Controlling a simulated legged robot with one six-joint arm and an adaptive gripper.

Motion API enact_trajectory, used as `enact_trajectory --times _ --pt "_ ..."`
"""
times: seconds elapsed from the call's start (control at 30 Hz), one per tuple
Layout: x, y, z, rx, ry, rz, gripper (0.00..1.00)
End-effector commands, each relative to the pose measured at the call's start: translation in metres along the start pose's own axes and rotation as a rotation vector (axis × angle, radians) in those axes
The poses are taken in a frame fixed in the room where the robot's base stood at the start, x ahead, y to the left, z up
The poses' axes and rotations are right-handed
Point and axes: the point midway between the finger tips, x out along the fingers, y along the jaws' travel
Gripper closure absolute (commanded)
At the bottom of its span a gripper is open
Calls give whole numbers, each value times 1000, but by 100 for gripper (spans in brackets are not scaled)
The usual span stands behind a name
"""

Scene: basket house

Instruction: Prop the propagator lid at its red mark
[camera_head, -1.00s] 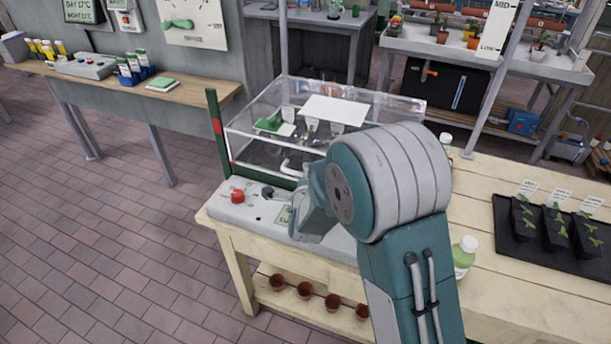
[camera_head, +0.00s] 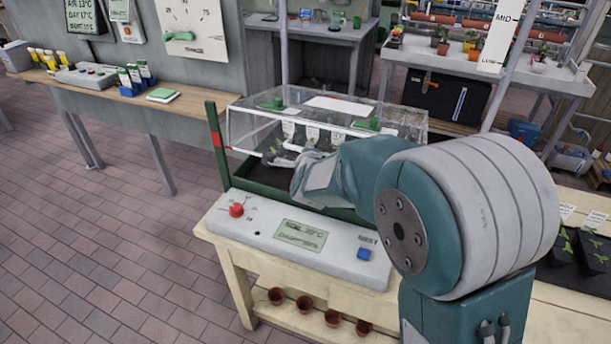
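The propagator has a clear lid (camera_head: 250,122) over a dark green tray (camera_head: 245,176) of dark soil with seedlings and white labels. The lid's front edge looks raised, with a gap above the tray's front wall. A green post (camera_head: 212,115) stands at the tray's left front corner and carries a red mark (camera_head: 217,140). My gripper (camera_head: 285,153) is at the front of the propagator, near the lid's lower front edge. A pale bent bar shows there. My wrist hides part of the fingers, and I cannot tell whether they grip the lid.
A grey control panel (camera_head: 265,222) with a red knob (camera_head: 236,210), a display and a blue button (camera_head: 364,254) lies in front of the tray. Small pots (camera_head: 305,304) sit on the shelf below. Black seedling pots (camera_head: 590,250) stand at right. Floor at left is clear.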

Motion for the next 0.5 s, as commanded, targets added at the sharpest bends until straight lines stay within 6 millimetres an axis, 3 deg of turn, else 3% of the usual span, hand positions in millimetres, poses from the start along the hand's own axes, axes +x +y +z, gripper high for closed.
enact_trajectory --times 0.03,0.2,0.5 --pt "2 -14 -5 6 8 -4 100" --pt "5 -37 -6 4 6 0 100" --pt "5 -41 -6 2 5 1 100"
